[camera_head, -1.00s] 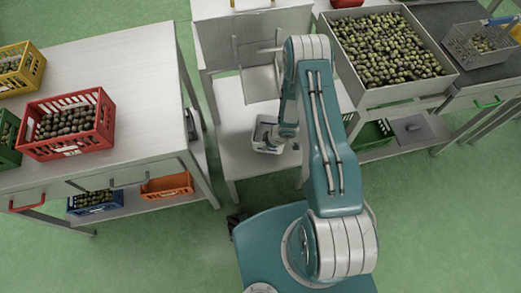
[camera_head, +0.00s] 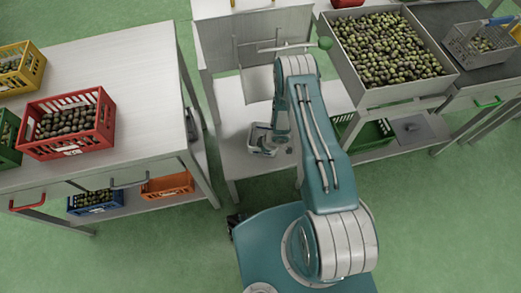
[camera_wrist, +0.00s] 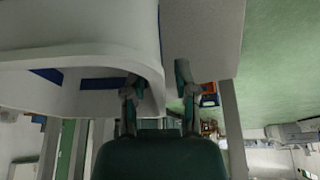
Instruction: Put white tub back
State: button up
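A white tub with a rounded corner (camera_wrist: 90,30) fills the upper left of the wrist view, close to my gripper (camera_wrist: 157,72). Patches of blue show below and inside its rim. One finger overlaps the tub's wall and the other stands past its outer side, with a narrow gap visible there. The fingers are apart. In the head view, a small pale open-topped tub shape (camera_head: 262,151) is at my arm's end, over the low pale bench. My fingers are mostly hidden by my arm there, so contact with the tub is unclear.
The low bench (camera_head: 232,165) has bare room around the tub shape. A pale table (camera_head: 120,60) with a red crate (camera_head: 32,146) of olives stands left. A large bin (camera_head: 350,98) of olives is at right. A green-knobbed lever (camera_head: 325,43) is close beside my arm.

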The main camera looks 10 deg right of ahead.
jog(key=shift+r, duration=0.1)
jog(key=v, duration=1.2)
jog(key=shift+s, duration=0.1)
dwell(0.3)
